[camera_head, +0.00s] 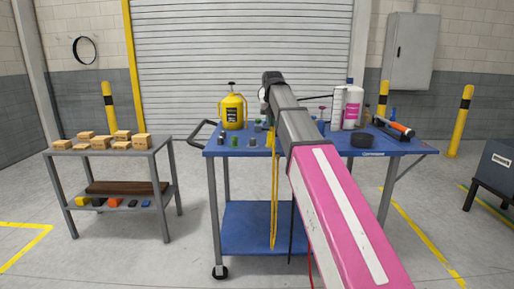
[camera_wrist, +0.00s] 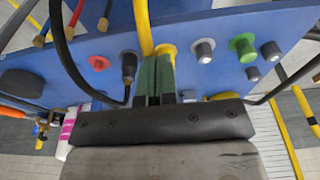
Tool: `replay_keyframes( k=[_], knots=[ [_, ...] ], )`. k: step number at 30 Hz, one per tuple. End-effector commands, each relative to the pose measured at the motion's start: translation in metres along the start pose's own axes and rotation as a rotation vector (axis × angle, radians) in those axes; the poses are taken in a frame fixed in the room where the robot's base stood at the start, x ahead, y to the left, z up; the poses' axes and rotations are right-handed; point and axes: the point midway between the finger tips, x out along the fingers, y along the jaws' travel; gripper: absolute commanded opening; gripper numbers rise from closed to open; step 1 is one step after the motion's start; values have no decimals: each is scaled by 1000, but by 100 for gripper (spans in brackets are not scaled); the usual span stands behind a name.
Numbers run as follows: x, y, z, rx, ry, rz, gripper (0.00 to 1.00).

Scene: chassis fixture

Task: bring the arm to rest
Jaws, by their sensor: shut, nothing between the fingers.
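My gripper (camera_wrist: 157,78) shows in the wrist view as two green fingers side by side, shut with nothing between them. It is over the blue cart top (camera_wrist: 205,80), close to a yellow connector with a yellow cable (camera_wrist: 144,25). A black plug with a black cable (camera_wrist: 128,66) is just left of the fingers. In the head view my pink and grey arm reaches forward over the blue cart (camera_head: 262,222); the gripper itself is hidden there behind the arm.
Red (camera_wrist: 98,63), grey (camera_wrist: 205,50) and green (camera_wrist: 242,46) connectors surround the fingers. A yellow jug (camera_head: 232,112) and white bottles (camera_head: 353,108) stand on the cart. Loose cables hang from its front.

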Motion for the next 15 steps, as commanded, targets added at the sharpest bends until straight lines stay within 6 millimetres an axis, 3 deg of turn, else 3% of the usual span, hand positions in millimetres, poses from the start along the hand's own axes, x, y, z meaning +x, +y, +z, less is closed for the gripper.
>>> replay_keyframes(
  k=[8,15],
  knots=[
    [102,26,40,0,-33,4,0],
    [192,50,87,-1,-63,5,0]
  ],
)
